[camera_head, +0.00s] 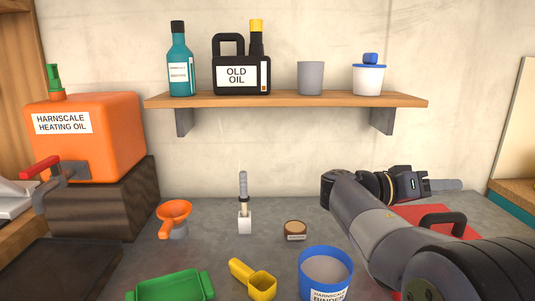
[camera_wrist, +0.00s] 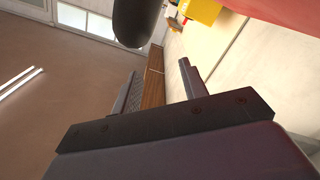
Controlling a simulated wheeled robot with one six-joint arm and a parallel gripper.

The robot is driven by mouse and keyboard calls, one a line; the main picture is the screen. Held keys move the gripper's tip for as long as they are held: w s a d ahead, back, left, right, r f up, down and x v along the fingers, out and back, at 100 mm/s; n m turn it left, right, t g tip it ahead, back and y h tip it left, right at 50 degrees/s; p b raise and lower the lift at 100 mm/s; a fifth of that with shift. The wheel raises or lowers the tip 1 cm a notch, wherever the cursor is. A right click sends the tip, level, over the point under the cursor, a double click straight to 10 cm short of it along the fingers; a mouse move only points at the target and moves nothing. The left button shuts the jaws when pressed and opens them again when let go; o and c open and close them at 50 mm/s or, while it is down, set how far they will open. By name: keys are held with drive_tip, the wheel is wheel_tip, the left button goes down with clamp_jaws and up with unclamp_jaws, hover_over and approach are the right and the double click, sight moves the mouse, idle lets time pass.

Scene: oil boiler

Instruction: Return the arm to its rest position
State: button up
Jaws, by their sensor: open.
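My arm is folded at the right in the head view. It rises from the lower right corner, bends near the middle of the bench, and its wrist points right. My gripper (camera_head: 452,185) is above the back right of the bench, over a red case (camera_head: 430,214) with a dark handle, and seems apart from it. In the wrist view my gripper (camera_wrist: 158,68) shows two dark fingers spread apart with nothing between them. My arm hides part of the red case.
A shelf (camera_head: 290,100) on the back wall holds bottles and cups. An orange oil tank (camera_head: 115,145) stands at left. The bench holds an orange funnel (camera_head: 174,212), a green tray (camera_head: 170,287), a yellow scoop (camera_head: 258,282) and a blue-rimmed tub (camera_head: 326,284).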

drive_tip(key=w+r+n+p, duration=0.2)
drive_tip(key=w+n+p, duration=0.9)
drive_tip(key=p, duration=1.7)
drive_tip(key=shift+w+a+r+p, duration=0.2)
drive_tip(key=shift+w+r+p, duration=0.1)
drive_tip(key=shift+w+r, duration=0.15)
drive_tip(key=shift+f, duration=0.1)
